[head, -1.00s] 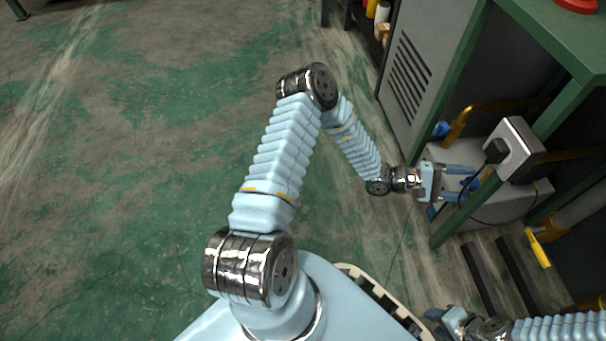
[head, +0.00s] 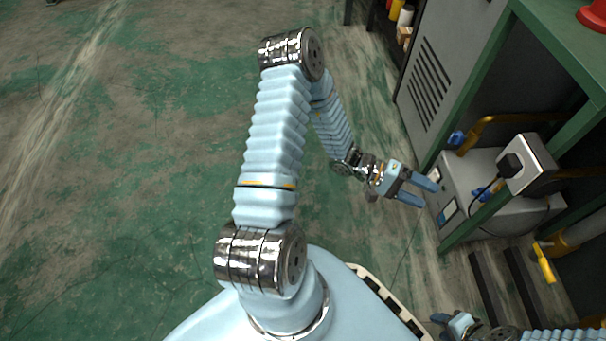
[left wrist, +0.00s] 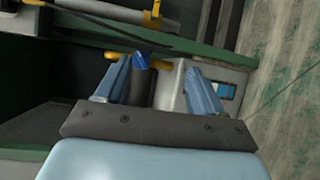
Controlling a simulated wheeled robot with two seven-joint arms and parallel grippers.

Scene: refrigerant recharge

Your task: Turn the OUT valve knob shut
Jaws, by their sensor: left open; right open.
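Two blue knobs show on the grey unit under the green bench in the head view: a far knob (head: 457,138) by the yellow pipe and a near knob (head: 480,195), partly hidden by a black cable. No label is readable, so I cannot tell which is OUT. My left gripper (head: 429,195) is open and empty, left of the unit and apart from both knobs. In the left wrist view one blue knob (left wrist: 140,61) shows beyond the open fingers, against a yellow pipe. My right gripper (head: 440,327) is open at the bottom edge, partly cut off.
The green bench frame (head: 482,218) stands beside the unit, its leg close to my left gripper. A metal box (head: 530,163) with a black cable sits above the unit. A yellow-handled valve (head: 544,262) is at the lower right. Open floor lies to the left.

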